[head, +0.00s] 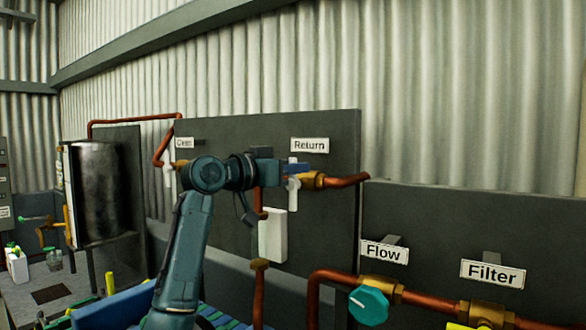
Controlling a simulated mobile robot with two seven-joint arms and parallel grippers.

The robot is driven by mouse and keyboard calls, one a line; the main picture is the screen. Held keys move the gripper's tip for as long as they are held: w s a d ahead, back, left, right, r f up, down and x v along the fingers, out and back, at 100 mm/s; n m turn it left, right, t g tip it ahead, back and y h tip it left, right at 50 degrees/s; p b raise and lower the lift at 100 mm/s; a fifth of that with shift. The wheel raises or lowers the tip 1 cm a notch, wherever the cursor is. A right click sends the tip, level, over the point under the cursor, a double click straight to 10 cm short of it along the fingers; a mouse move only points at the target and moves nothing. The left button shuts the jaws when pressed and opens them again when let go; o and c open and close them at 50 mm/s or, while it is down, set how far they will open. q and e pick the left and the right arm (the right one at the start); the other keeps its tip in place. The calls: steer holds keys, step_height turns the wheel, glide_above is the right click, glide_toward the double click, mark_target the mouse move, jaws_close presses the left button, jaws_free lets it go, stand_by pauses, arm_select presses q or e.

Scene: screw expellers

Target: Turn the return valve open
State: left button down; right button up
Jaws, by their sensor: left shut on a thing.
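The return valve (312,181) is a brass body on a copper pipe, under the "Return" label (309,145) on the dark panel. Its pale handle (293,192) shows at the left end of the brass body and hangs downward. My left gripper (294,170) reaches in from the left at the valve and is shut on the handle. My right gripper is not in view.
A "Clean" label (184,143) with another pale valve handle (168,176) is left of my arm. A white box (273,236) is below the gripper. A teal knob (369,305) under the "Flow" label (384,252) is lower right. A dark metal tank (101,190) stands at left.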

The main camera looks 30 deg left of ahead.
arm_select(q)
steer(key=shift+w+a+f+n+t+y, duration=0.1)
steer(key=shift+a+f+n+t+y, duration=0.55)
steer(key=shift+n, duration=2.8)
steer(key=shift+w+a+f+n+t+y, duration=0.1)
steer(key=shift+a+f+n+t+y, duration=0.55)
steer(key=shift+n, duration=2.85)
steer(key=shift+w+a+f+n+t+y, duration=0.1)
steer(key=shift+a+f+n+t+y, duration=0.5)
steer(key=shift+n, duration=2.85)
steer(key=shift+d+r, duration=0.15)
steer(key=shift+d, duration=0.05)
steer(key=c, duration=1.5)
jaws_free()
steer(key=shift+o, duration=0.2)
steer(key=b+v, duration=0.4)
steer(key=v, duration=0.9)
steer(key=shift+f, duration=0.2)
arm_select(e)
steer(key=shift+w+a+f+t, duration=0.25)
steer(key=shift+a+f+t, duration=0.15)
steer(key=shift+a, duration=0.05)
